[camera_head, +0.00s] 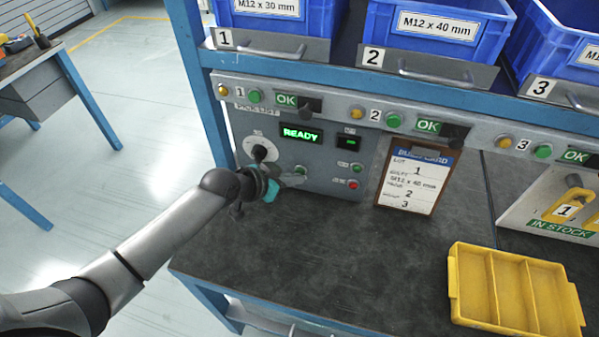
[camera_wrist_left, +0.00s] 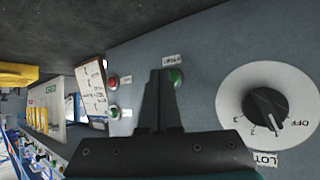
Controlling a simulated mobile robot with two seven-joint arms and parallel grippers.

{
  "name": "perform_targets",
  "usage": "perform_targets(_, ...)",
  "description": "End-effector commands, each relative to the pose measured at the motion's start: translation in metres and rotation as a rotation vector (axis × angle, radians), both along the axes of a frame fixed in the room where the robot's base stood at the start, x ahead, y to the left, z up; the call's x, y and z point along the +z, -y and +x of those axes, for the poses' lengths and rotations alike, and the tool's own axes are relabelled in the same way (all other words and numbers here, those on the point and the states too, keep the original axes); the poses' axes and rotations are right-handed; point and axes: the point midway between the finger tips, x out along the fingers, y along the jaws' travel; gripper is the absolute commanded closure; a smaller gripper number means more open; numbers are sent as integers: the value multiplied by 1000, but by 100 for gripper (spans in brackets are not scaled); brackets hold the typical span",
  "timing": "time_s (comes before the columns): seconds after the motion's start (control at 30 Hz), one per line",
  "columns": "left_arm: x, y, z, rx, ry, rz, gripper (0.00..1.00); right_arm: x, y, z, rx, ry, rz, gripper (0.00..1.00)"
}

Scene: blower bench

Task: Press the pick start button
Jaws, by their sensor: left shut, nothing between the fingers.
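The control panel (camera_head: 322,155) under the shelf has a lit green READY display (camera_head: 301,134). A green button (camera_head: 300,170) sits low on the panel; in the left wrist view the green button (camera_wrist_left: 177,77) has a small label beside it that looks like START. My left gripper (camera_head: 298,181) is shut and empty, its tips close to this green button. In the left wrist view the fingers (camera_wrist_left: 160,76) partly cover the button's side. I cannot tell whether they touch it. My right gripper is not in view.
A lot dial (camera_wrist_left: 265,108) is beside the button. A red button (camera_head: 353,184) and a smaller green button (camera_head: 356,167) are to its right. A clipboard card (camera_head: 414,178) leans farther right. A yellow divided tray (camera_head: 512,290) lies on the dark bench (camera_head: 330,255). Blue bins stand above.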

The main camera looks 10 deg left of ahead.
Motion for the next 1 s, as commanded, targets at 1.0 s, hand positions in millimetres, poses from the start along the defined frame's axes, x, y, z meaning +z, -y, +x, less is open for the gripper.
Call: perform_targets(1.0,2,0,-13,0,2,-1,100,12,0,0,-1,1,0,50)
